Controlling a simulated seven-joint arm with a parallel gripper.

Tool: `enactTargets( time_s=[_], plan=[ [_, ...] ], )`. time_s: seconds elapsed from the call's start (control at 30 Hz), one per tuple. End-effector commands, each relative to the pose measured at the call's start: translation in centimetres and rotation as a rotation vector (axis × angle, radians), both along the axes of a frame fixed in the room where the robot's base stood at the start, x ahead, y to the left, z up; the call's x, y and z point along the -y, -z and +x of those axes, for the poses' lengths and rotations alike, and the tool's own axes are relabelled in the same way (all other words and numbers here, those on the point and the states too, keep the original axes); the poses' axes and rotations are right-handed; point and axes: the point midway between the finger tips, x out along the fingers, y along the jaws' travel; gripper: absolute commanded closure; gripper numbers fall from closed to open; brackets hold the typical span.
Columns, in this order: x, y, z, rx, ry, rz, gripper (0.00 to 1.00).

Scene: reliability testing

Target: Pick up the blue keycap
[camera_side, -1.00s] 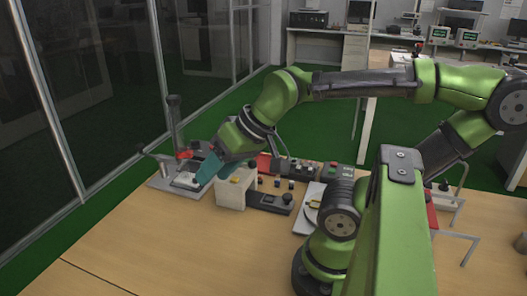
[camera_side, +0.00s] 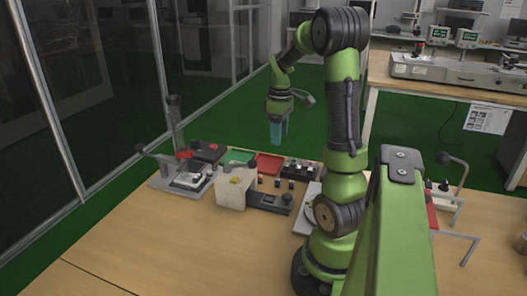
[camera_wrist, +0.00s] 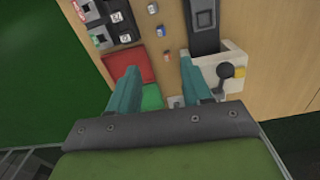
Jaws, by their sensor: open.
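My gripper (camera_side: 278,142) hangs fingers-down, well above the table, near its back edge in the side view. In the wrist view its two teal fingers (camera_wrist: 158,72) are apart with nothing held between them. A small blue piece, which looks like the blue keycap (camera_wrist: 161,31), lies on the wooden table beyond the fingertips in the wrist view. A pale keycap (camera_wrist: 152,8) with a reddish mark is near it. In the side view, a small bluish piece (camera_side: 277,183) lies in front of the red tray; I cannot tell if it is the same one.
A red tray (camera_wrist: 130,62) and a green tray (camera_wrist: 151,97) lie side by side. A black button panel (camera_wrist: 112,20), a dark device (camera_wrist: 204,22) and a white box (camera_side: 234,190) stand around the keycaps. A metal fixture (camera_side: 185,180) is at the left. The front table is clear.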

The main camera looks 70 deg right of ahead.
Motion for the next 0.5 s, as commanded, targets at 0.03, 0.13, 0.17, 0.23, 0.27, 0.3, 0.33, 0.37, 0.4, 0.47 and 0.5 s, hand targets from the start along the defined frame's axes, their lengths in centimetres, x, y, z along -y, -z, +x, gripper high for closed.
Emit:
enactTargets(
  time_s=[0.03,0.13,0.17,0.23,0.27,0.3,0.33,0.37,0.4,0.47,0.5],
  plan=[
    [0.0,-0.3,0.0,0.000,-0.048,-0.001,0.51],
    [-0.2,-0.1,-0.1,-0.006,-0.107,0.009,0.51],
    [-0.2,0.1,-0.1,-0.006,-0.116,0.010,0.51],
    [-0.3,0.9,-0.1,-0.008,-0.126,0.011,0.51],
    [-0.3,1.4,-0.1,-0.008,-0.126,0.011,0.51],
    [-0.3,2.1,-0.1,-0.008,-0.124,0.012,0.51],
    [-0.4,2.8,-0.2,-0.009,-0.124,0.013,0.51],
    [-0.3,3.5,-0.1,-0.009,-0.124,0.013,0.51],
    [-0.3,4.4,-0.1,-0.009,-0.124,0.013,0.51],
    [-0.3,5.7,-0.2,-0.008,-0.122,0.013,0.51],
    [-0.3,6.6,-0.2,-0.009,-0.122,0.013,0.51]
  ],
)
